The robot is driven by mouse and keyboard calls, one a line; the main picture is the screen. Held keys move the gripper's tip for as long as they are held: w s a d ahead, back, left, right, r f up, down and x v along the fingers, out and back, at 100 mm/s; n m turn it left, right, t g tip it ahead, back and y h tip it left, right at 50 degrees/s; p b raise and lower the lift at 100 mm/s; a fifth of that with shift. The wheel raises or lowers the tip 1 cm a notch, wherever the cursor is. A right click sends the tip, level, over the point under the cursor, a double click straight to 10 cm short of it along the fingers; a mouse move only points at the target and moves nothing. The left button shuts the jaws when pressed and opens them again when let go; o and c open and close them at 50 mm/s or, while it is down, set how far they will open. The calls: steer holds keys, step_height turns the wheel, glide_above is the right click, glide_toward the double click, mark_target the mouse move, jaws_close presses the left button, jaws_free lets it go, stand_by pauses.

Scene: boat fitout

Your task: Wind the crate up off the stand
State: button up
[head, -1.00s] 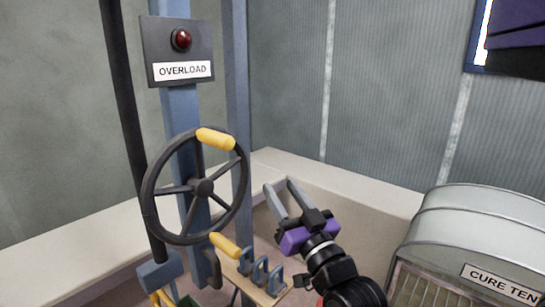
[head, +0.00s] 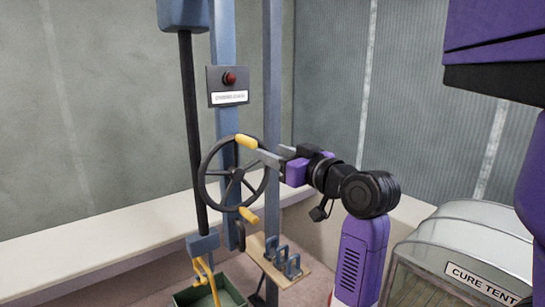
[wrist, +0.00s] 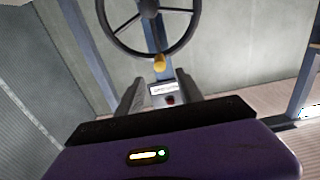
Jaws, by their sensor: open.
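A dark spoked handwheel (head: 211,193) stands on a blue post. It has a yellow grip (head: 246,141) at the top of its rim and a yellow handle (head: 249,214) below. My gripper (head: 261,155) is open beside the top grip, on its right. In the wrist view, the wheel (wrist: 150,8) and yellow grip (wrist: 159,62) lie just beyond the spread fingers (wrist: 159,84), with nothing held. A green crate (head: 180,299) sits low at the bottom edge, with yellow straps or hooks (head: 205,276) above it. Its base and the stand are cut off.
An overload panel (head: 228,86) with a dark red lamp is on the post above the wheel. A small wooden board (head: 290,275) with blue brackets sits below right. A cure tent (head: 478,235) stands at the lower right. A pale ledge (head: 100,240) runs along the wall.

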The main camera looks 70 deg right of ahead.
mark_target(248, 142)
steer(key=shift+b+x, duration=0.55)
steer(key=shift+x, duration=5.4)
steer(key=shift+r, duration=0.1)
